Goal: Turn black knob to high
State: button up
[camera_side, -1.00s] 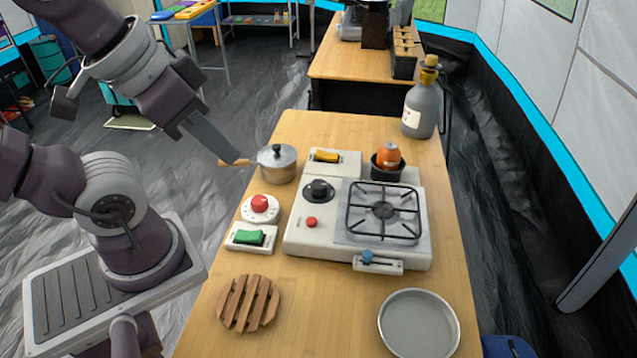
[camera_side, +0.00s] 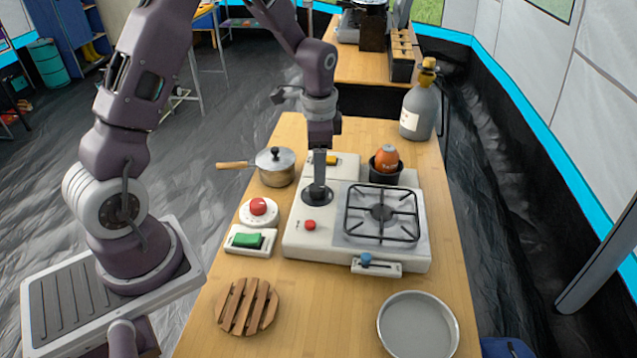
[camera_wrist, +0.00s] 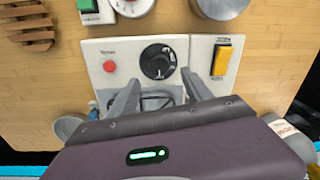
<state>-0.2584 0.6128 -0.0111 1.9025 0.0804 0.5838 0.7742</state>
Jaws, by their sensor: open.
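The black knob (camera_side: 317,194) sits on the left part of the white stove (camera_side: 300,240), mostly behind my gripper in the side view. The wrist view shows the knob (camera_wrist: 158,61) in full, round and black on a pale panel. My gripper (camera_side: 318,190) points straight down over the knob in the side view. In the wrist view my gripper (camera_wrist: 158,85) is open, its two fingers apart, with the knob beyond and between them. I cannot tell whether the fingertips touch the knob.
A red button (camera_side: 310,225) is close to the knob. A yellow switch (camera_side: 332,159), a lidded pot (camera_side: 276,167) and an orange item (camera_side: 387,157) in a black bowl stand nearby. A grate (camera_side: 382,235) covers the burner. The front right holds a round pan (camera_side: 418,325).

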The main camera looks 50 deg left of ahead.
aim_at(317, 191)
notch_tip(317, 191, down, 6)
jog(key=shift+a+f, duration=0.1)
jog(key=shift+f, duration=0.1)
grip_shut()
jog(key=shift+n, duration=0.3)
jog(key=n, duration=0.6)
jog(key=shift+w+a, duration=0.1)
jog(key=n, duration=0.7)
jog(key=shift+a+g, duration=0.1)
jog(key=shift+g, duration=0.3)
dwell(0.3)
grip_release()
